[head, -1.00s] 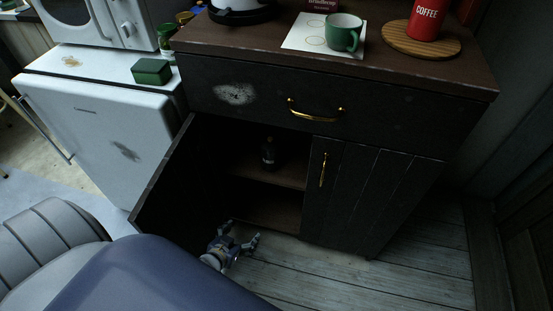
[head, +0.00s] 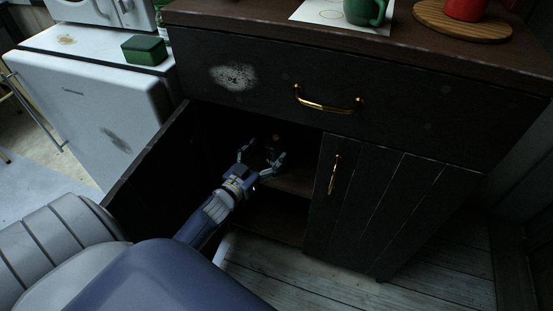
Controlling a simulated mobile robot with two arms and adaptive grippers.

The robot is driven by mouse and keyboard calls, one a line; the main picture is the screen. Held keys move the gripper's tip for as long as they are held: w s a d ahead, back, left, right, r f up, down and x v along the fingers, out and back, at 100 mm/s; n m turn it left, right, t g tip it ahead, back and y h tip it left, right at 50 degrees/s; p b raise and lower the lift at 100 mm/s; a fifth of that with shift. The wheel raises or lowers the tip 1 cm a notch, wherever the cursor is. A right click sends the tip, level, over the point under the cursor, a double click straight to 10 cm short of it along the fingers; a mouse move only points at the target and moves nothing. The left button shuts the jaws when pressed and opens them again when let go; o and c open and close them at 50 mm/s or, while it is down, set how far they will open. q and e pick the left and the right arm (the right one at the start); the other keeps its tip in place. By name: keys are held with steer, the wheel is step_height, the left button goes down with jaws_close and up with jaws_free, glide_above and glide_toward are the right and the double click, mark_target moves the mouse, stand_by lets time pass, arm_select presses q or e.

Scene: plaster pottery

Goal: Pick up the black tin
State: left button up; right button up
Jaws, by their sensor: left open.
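A small dark object (head: 274,143), likely the black tin, stands on the shelf inside the open cabinet (head: 350,210). It is hard to make out in the shadow, and its lower part is partly hidden by my gripper. My left gripper (head: 265,152) is open in the cabinet opening, its fingers spread and pointing at the dark object. I cannot tell whether the fingers touch it. My right gripper is not in view.
The open cabinet door (head: 150,165) stands left of my left arm, and the closed door with a brass handle (head: 335,175) is on the right. A drawer with a brass handle (head: 327,105) is above. A green mug (head: 362,12) and a red canister (head: 466,9) stand on top.

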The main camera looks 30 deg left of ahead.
mark_target(276, 143)
arm_select(q)
steer(key=shift+w+b, duration=0.7)
steer(key=shift+w, duration=2.05)
steer(key=shift+r, duration=0.1)
steer(key=c, duration=1.5)
